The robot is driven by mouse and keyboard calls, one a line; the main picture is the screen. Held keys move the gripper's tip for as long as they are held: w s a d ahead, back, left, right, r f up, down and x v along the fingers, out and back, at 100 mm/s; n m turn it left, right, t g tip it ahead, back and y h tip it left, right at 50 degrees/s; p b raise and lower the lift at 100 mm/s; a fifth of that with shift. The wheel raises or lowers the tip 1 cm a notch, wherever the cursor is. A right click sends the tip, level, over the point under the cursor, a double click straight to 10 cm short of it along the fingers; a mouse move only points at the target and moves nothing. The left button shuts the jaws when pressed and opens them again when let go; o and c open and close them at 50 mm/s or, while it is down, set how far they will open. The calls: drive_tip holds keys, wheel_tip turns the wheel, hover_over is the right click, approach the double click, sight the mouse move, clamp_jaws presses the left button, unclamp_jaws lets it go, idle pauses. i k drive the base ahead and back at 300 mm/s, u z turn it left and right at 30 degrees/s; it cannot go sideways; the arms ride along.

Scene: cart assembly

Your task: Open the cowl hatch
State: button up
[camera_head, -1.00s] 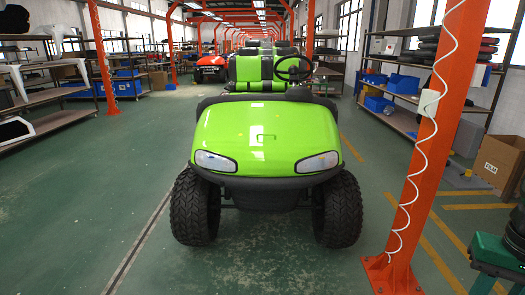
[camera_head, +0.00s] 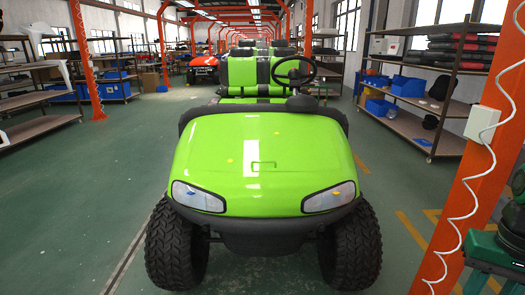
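The green cart (camera_head: 264,180) stands straight ahead, its front facing me. Its bright green cowl (camera_head: 264,140) lies closed over the front, between a black trim at the top and a black bumper (camera_head: 262,222) below.
An orange post (camera_head: 490,170) with a white coiled cable stands close on the right. A dark green machine part (camera_head: 493,247) is at the lower right edge. Shelves with blue bins (camera_head: 408,86) line the right wall. The green floor left of the cart (camera_head: 80,210) is clear.

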sight(274, 150)
drive_tip(key=i, duration=1.4)
drive_tip(key=u, duration=0.55)
